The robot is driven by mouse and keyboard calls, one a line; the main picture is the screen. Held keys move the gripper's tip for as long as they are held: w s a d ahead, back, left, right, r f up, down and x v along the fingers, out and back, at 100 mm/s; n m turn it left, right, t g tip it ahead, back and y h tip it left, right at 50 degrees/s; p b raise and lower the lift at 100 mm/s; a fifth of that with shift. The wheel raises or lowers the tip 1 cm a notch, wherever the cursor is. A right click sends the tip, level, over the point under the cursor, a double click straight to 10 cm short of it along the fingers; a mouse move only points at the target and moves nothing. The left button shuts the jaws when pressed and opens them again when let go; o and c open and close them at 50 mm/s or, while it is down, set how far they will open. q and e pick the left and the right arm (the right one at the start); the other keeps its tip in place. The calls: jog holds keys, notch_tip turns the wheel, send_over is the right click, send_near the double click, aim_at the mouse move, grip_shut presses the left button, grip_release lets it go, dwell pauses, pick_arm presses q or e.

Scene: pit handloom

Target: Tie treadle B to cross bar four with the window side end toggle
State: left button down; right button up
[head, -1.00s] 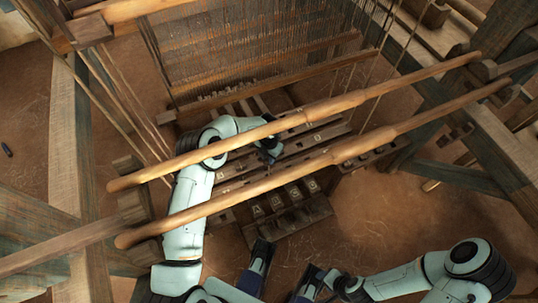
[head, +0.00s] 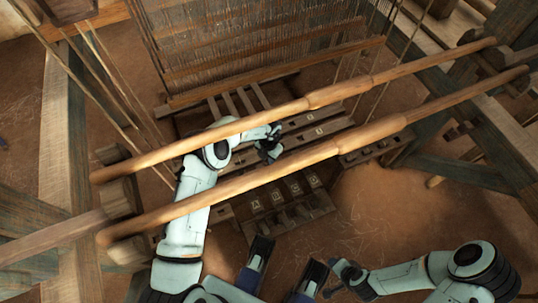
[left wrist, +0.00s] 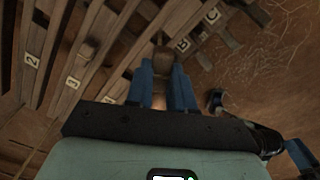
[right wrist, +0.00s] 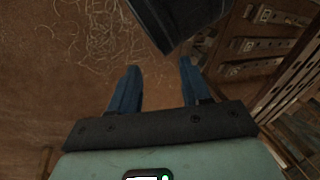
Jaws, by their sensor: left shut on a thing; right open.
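My left gripper (head: 268,152) reaches under the two round poles and is over the cross bars. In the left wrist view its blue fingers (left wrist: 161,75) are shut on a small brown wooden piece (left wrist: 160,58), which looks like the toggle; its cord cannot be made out. Cross bar four (left wrist: 108,100) runs beside the fingers, left of them. Treadle B (left wrist: 183,45) lies just past the fingertips to the right; its lettered end also shows in the head view (head: 276,196). My right gripper (head: 334,281) is open and empty near the floor; its fingers (right wrist: 160,75) are apart.
Two long round poles (head: 300,105) (head: 300,158) cross above my left arm. Cross bars three (left wrist: 73,82) and two (left wrist: 32,60) lie beside bar four. Treadle C (left wrist: 212,15) is next to B. Bare floor (head: 385,215) is free at right.

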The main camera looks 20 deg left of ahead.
pick_arm(q)
jog(key=shift+f+b, duration=0.8)
jog(key=shift+f, duration=1.25)
jog(key=shift+f+b, duration=1.05)
jog(key=shift+f, duration=0.35)
jog(key=shift+f+b, duration=0.6)
jog(key=shift+f, duration=0.1)
pick_arm(e)
jog(key=s+d+f+g, duration=0.1)
jog(key=s+d+f, duration=0.1)
jog(key=s+f, duration=0.2)
jog(key=shift+d+f+m+g+h, duration=0.2)
jog(key=shift+f+m+g+h, duration=0.1)
jog(key=shift+f, duration=1.55)
pick_arm(q)
jog(key=c, duration=0.9)
grip_release()
